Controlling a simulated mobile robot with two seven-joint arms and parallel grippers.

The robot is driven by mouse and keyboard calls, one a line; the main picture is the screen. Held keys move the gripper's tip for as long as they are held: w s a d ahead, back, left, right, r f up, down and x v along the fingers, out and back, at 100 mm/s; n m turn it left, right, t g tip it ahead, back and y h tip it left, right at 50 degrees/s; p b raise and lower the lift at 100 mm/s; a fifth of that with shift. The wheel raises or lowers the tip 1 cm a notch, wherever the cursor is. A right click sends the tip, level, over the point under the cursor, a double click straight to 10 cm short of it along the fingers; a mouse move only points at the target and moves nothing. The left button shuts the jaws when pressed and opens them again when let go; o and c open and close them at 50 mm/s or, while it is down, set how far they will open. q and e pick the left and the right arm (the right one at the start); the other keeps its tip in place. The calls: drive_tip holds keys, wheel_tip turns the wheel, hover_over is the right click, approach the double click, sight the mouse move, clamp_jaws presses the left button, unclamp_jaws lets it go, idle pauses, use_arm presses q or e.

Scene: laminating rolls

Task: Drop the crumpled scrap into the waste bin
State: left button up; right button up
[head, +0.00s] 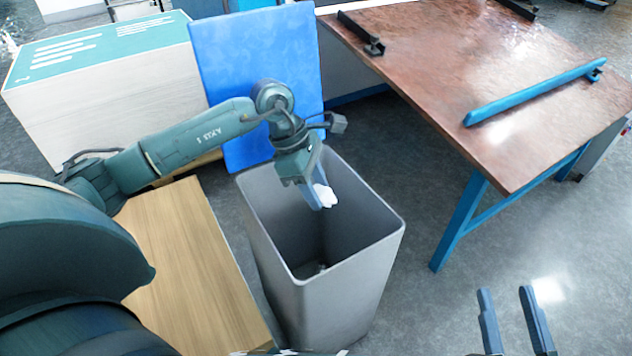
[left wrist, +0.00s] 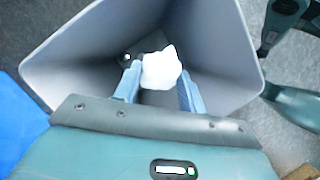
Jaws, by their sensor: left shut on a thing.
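The crumpled scrap (head: 326,195) is a small white lump held between the fingers of my left gripper (head: 318,193). In the left wrist view the scrap (left wrist: 161,69) sits between the two blue fingertips of the gripper (left wrist: 160,85). The waste bin (head: 343,275) is a tall grey open-topped bin standing on the floor. My left gripper points down over the bin's opening, and the bin's walls (left wrist: 70,60) surround the scrap in the left wrist view. Something small lies at the bin's bottom. My right gripper (head: 515,322) is at the lower right, its fingers apart and empty.
A blue panel (head: 258,60) stands behind the bin, beside a large box (head: 110,90) with a green top. A wooden surface (head: 185,265) lies left of the bin. A brown table (head: 450,70) with blue legs stands at the right. Floor between bin and table is clear.

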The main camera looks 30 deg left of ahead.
use_arm(q)
drive_tip(key=shift+f, duration=0.4)
drive_tip(key=o, duration=1)
drive_tip(key=shift+a+r, duration=0.2)
drive_tip(key=shift+r, duration=0.3)
drive_tip(key=shift+p+v, duration=1.9)
drive_tip(key=shift+v, duration=4.15)
use_arm(e)
drive_tip(key=shift+s+d+n+h, duration=0.15)
drive_tip(key=shift+d+n+h, duration=0.15)
drive_tip(key=shift+n, duration=0.1)
